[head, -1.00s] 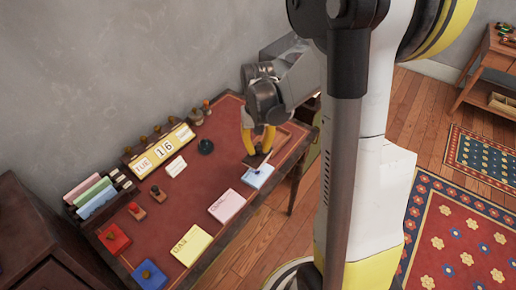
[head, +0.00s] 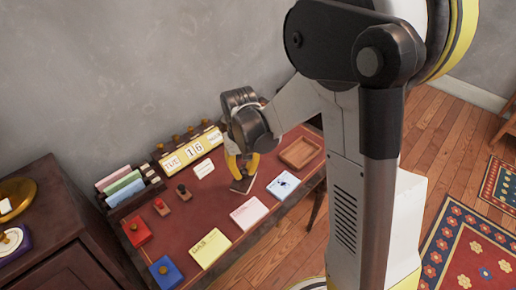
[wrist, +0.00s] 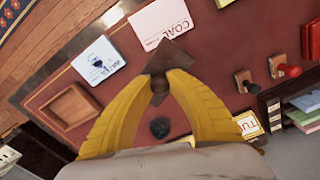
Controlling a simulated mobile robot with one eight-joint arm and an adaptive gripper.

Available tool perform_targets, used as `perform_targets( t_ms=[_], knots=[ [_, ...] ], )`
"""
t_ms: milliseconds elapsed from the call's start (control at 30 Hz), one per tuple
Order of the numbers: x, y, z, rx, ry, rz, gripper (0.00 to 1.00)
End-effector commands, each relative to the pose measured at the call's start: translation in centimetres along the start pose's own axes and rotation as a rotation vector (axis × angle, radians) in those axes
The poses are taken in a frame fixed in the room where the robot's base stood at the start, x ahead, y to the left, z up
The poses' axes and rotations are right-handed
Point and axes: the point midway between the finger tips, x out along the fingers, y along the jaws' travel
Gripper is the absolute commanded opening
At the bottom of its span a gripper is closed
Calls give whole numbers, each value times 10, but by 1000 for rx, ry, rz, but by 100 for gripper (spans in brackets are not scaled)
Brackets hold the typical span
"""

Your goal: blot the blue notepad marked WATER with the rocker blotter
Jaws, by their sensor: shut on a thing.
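The blue notepad (head: 283,184) lies near the desk's front edge with a dark ink-like mark on it. It also shows in the wrist view (wrist: 92,69), where its lettering is too small to read surely. My gripper (head: 243,164), with yellow fingers, is shut on the rocker blotter (head: 242,185) by its knob. In the wrist view the blotter's brown body (wrist: 172,54) sticks out beyond the fingertips (wrist: 160,82). The blotter is left of the blue notepad in the head view, apart from it. I cannot tell whether it touches the desk.
A pink COAL notepad (head: 249,212) and a yellow notepad (head: 210,247) lie left along the front edge. An empty wooden tray (head: 301,152) is at right. Stamps, red (head: 137,233) and blue (head: 165,271) blocks, and a calendar (head: 191,150) stand left and behind.

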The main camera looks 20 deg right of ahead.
Motion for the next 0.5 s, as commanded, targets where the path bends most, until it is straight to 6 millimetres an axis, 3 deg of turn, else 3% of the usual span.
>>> perform_targets(
  t_ms=[400,500],
  knots=[
    [0,1,0,3,0,0,0],
    [-2,10,0,50,0,1,0]
  ],
)
